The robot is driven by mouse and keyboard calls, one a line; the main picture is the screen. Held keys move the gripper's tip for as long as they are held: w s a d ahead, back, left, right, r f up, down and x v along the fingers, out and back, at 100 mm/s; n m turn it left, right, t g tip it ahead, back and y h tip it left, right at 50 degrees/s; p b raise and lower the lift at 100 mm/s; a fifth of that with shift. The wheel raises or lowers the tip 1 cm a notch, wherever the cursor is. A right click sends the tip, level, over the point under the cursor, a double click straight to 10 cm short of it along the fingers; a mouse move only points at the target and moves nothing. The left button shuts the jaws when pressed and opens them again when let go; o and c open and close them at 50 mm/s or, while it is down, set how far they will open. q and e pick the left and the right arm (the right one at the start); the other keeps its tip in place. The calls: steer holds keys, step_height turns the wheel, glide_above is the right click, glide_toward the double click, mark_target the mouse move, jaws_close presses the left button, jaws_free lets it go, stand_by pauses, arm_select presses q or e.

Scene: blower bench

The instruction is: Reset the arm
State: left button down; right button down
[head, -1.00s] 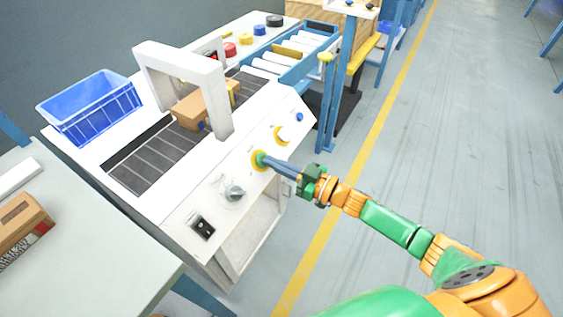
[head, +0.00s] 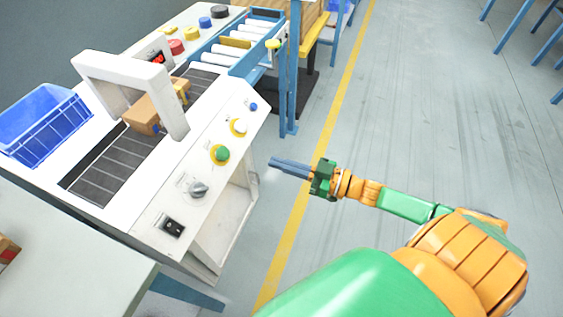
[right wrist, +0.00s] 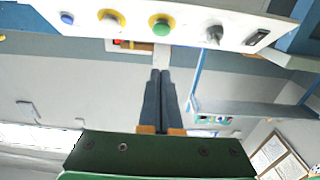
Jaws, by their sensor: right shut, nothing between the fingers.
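My right gripper (head: 272,164) is shut and empty. In the head view it hangs in free air to the right of the machine's control panel, apart from it. In the right wrist view its dark fingers (right wrist: 160,75) are together, and the panel (right wrist: 185,14) crosses the top of the picture. The green button (head: 221,153) with a yellow ring is on the panel; it also shows in the right wrist view (right wrist: 160,26). My left gripper is not in view.
A white button (head: 239,126), a grey knob (head: 198,189) and a black switch (head: 173,228) share the panel. A cardboard box (head: 143,116) sits on the belt under the white arch (head: 120,66). A blue crate (head: 42,130) stands left.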

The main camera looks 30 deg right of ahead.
steer(key=shift+w, duration=0.1)
stand_by(0.5)
steer(key=s+d+f+m+g+h+p, duration=0.1)
steer(key=s+d+f+m+h, duration=0.15)
steer(key=f, duration=0.45)
steer(key=s+d+f+m+g+h+p, duration=0.1)
steer(key=s+d+f+g+h, duration=0.1)
steer(key=f+h, duration=0.3)
steer(key=s+d+f+m+g+h+p, duration=0.1)
steer(key=s+d+f+m+h+p, duration=0.15)
steer(key=f, duration=0.55)
steer(key=s+a+f+g, duration=0.3)
steer(key=s+f, duration=0.1)
steer(key=s, duration=0.4)
steer(key=s+a+f+g, duration=0.2)
steer(key=s+f+g, duration=0.1)
steer(key=s, duration=0.4)
steer(key=s+a+f+g+h, duration=0.1)
steer(key=s+a+f+g, duration=0.2)
steer(key=s, duration=0.5)
steer(key=shift+s+a+f+n+p, duration=0.3)
steer(key=shift+a+f+n+p, duration=0.1)
steer(key=shift+f, duration=0.5)
steer(key=shift+d, duration=0.1)
